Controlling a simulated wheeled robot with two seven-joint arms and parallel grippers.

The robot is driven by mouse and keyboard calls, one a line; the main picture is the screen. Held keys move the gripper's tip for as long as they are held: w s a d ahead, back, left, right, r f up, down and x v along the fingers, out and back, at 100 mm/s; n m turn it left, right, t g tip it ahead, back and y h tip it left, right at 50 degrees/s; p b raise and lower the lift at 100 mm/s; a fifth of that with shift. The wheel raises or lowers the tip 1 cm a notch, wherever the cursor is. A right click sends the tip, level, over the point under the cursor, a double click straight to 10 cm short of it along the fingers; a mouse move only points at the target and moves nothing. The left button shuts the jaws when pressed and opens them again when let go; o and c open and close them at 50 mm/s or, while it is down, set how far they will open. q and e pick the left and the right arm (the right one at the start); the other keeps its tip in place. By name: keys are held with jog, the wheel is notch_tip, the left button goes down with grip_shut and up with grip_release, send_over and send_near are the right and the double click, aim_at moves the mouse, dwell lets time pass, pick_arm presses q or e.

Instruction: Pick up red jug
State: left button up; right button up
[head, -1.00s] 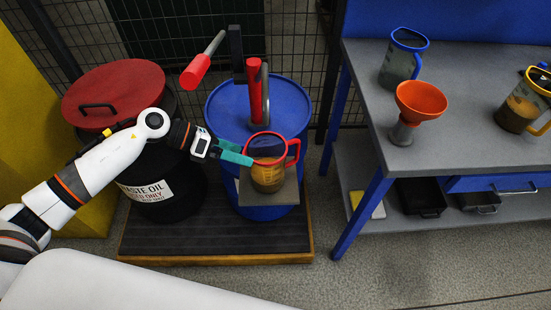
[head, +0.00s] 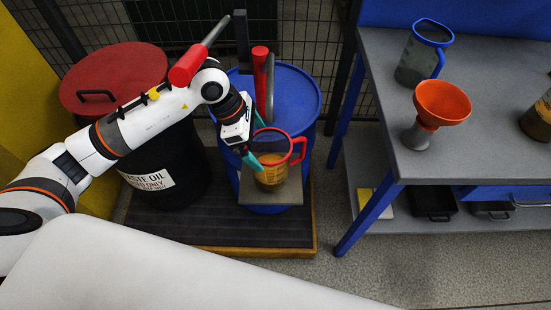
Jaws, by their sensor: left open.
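The red jug (head: 272,174) has a clear body with amber liquid, a red rim and a red handle on its right. It stands upright on a small grey shelf (head: 285,194) at the front of the blue drum (head: 304,92). My left gripper (head: 256,140) reaches in from the left, with teal fingers apart at the jug's left side and rim. I cannot tell whether the fingers touch it. The jug's left edge is partly behind a finger. My right gripper is out of view.
A black waste oil drum (head: 185,160) with a red lid stands left. A red pump with a crank rises from the blue drum. The grey workbench (head: 471,165) at right holds a blue-rimmed jug (head: 420,60) and an orange funnel (head: 441,103).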

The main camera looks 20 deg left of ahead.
aim_at(272, 152)
pick_arm(q)
jog(key=d+f, duration=0.2)
jog(key=f, duration=0.1)
jog(key=w+d+f, duration=0.1)
jog(key=shift+d+f+p, duration=0.15)
jog(key=shift+f+p, duration=0.15)
jog(key=shift+p, duration=0.05)
jog(key=shift+c, duration=0.3)
jog(key=c, duration=1.2)
jog(key=shift+c, duration=1.4)
jog(key=shift+r, duration=0.15)
